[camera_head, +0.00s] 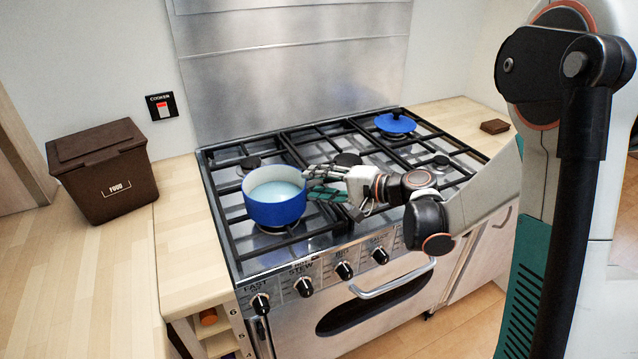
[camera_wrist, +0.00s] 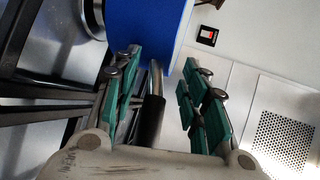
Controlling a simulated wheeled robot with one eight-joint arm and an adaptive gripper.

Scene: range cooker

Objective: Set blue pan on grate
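The blue pan (camera_head: 276,212), pale inside, is upright over the front left burner of the cooker's black grate (camera_head: 236,228). I cannot tell for certain whether its base touches the bars. My gripper (camera_head: 322,186) is at the pan's right side, reaching in from the right. In the wrist view, the blue pan (camera_wrist: 152,22) fills the top middle. Its handle, metal then black (camera_wrist: 152,118), runs between the green finger pads of my gripper (camera_wrist: 162,64). The fingers are apart, with gaps seen beside the handle. In the head view my gripper mostly hides the handle.
A blue lid (camera_head: 395,124) lies on the back right of the cooktop. A brown food bin (camera_head: 105,172) stands on the left counter, and a small brown block (camera_head: 494,126) on the right counter. Black knobs (camera_head: 344,270) line the cooker front. The middle grate is clear beyond my gripper.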

